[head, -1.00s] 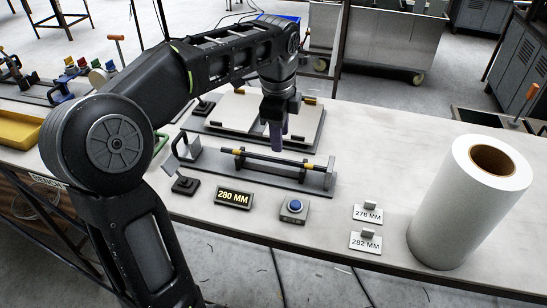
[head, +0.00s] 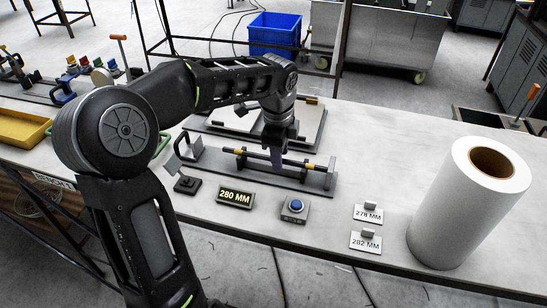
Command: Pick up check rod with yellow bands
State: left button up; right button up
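The check rod is a dark rod with yellow bands (head: 310,166) near its ends. It lies across the uprights of a grey fixture plate (head: 225,170) on the bench. My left gripper (head: 277,165) points down at the middle of the rod, with its fingers at rod height and overlapping it in the head view. The fingers show nearly edge-on and hide the rod's middle, so I cannot tell whether they are open or shut on it. My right gripper is out of view.
In front of the fixture stand a 280 MM display (head: 235,197), a blue button box (head: 294,209) and 278 MM (head: 368,214) and 282 MM (head: 366,242) tags. A large white roll (head: 465,215) stands right. Flat panels (head: 310,123) lie behind.

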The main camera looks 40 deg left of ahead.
pick_arm(q)
jog(key=shift+c, duration=0.2)
dwell(0.4)
grip_shut()
dwell(0.3)
